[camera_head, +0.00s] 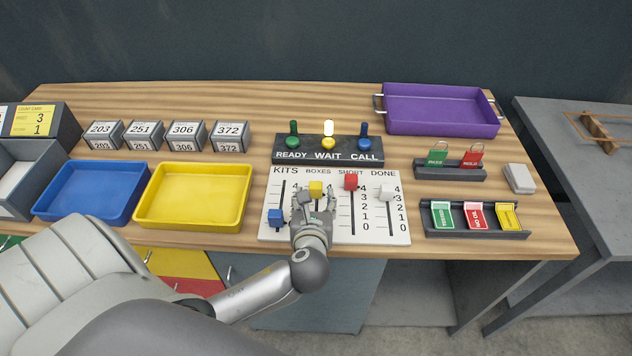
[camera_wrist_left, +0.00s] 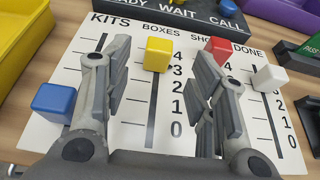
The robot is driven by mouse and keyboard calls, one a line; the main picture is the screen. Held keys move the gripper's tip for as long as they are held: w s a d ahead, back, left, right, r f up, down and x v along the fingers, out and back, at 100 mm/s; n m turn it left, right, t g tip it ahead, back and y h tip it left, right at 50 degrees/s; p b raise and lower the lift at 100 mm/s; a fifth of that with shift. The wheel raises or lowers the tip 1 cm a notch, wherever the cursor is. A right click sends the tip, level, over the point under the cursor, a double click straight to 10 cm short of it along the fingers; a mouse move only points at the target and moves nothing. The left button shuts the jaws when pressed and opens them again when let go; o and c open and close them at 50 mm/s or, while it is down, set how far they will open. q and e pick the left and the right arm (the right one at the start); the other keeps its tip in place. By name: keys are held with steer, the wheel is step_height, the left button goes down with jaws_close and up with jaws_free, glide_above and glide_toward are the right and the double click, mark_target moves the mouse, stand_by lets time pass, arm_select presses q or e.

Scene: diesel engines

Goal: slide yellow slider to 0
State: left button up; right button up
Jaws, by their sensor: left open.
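The yellow slider (camera_head: 316,188) sits at the top of the BOXES track, by the 4, on the white slider board (camera_head: 275,232). It also shows in the left wrist view (camera_wrist_left: 158,54), beyond and between the fingertips. My left gripper (camera_head: 313,199) is open over the board, just on the near side of the yellow slider. In the left wrist view its two fingers (camera_wrist_left: 160,92) stand apart, with nothing between them but the track and board. Whether a finger touches the slider cannot be told. My right gripper is not in view.
A blue slider (camera_head: 275,216) is low on the KITS track, left of the gripper. A red slider (camera_head: 351,181) and a white slider (camera_head: 387,194) stand to the right. The READY/WAIT/CALL switch box (camera_head: 327,150) is behind the board; a yellow tray (camera_head: 194,226) is at left.

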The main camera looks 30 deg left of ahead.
mark_target(316, 188)
arm_select(q)
steer(key=x, duration=0.7)
steer(key=shift+w+a+f, duration=0.15)
steer(key=shift+w+a, duration=0.05)
steer(key=shift+w, duration=0.05)
steer(key=shift+w+a, duration=0.1)
steer(key=shift+w, duration=0.05)
steer(key=shift+f, duration=0.1)
steer(key=c, duration=1.1)
jaws_close()
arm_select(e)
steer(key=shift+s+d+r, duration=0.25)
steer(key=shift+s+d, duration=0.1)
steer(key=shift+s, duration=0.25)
